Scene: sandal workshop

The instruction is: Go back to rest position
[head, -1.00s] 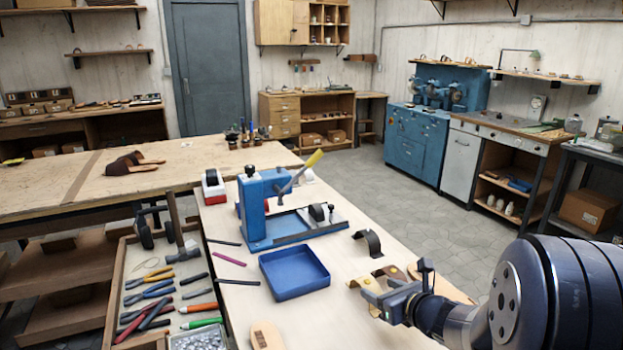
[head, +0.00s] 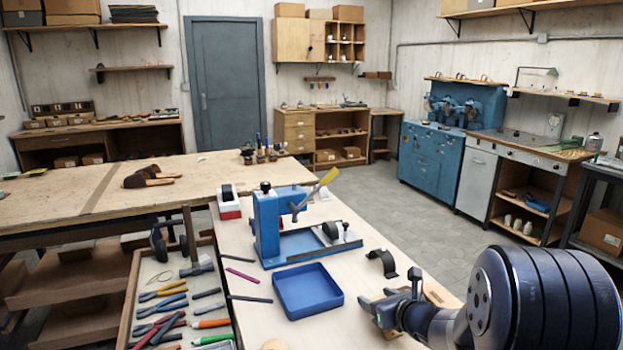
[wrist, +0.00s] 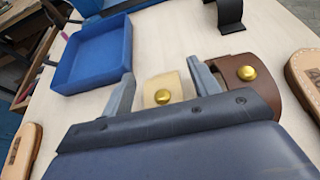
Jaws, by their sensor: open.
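My gripper (head: 377,305) is over the right front part of the pale workbench (head: 240,300) in the head view. In the wrist view its two grey fingers (wrist: 160,90) stand apart, with nothing held between them. A cream strap piece with a brass stud (wrist: 162,92) shows between the fingers. A brown strap with a brass stud (wrist: 247,75) shows by the right finger. I cannot tell how high the fingers are above these pieces.
A blue tray (head: 308,292) lies left of my gripper, with a blue lever press (head: 285,225) behind it. A dark curved piece (head: 382,263) stands behind the gripper. A tool drawer (head: 135,290) lies at the left. Sandal soles (wrist: 18,150) flank the gripper in the wrist view.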

